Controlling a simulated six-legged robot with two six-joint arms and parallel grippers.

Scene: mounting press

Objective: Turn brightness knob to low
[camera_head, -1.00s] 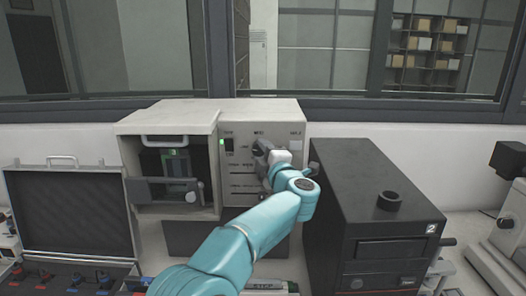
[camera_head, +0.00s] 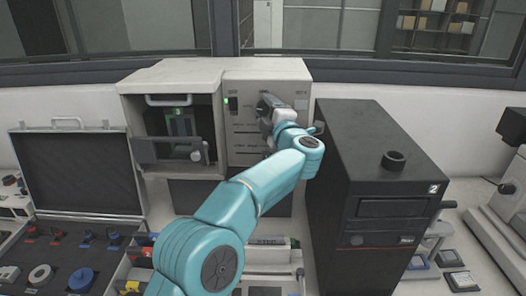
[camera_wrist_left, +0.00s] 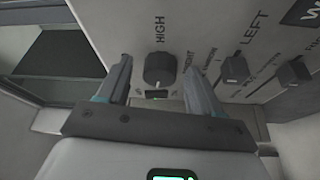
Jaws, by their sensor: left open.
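The brightness knob (camera_wrist_left: 158,70) is a dark round knob on the pale panel, below the word HIGH in the left wrist view. Part of the word BRIGHT shows beside it. My left gripper (camera_wrist_left: 158,80) is open, with one finger on each side of the knob; I cannot tell whether they touch it. In the head view the left gripper (camera_head: 268,104) is at the upper part of the panel (camera_head: 246,140) of the white machine, and it hides the knob there. My right gripper is not in view.
Two slider knobs (camera_wrist_left: 234,68) (camera_wrist_left: 294,72) sit right of the knob. The machine's open chamber (camera_head: 178,125) is on the left. A black case (camera_head: 375,150) stands close on the right of my arm. An open toolbox (camera_head: 75,170) lies at the left.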

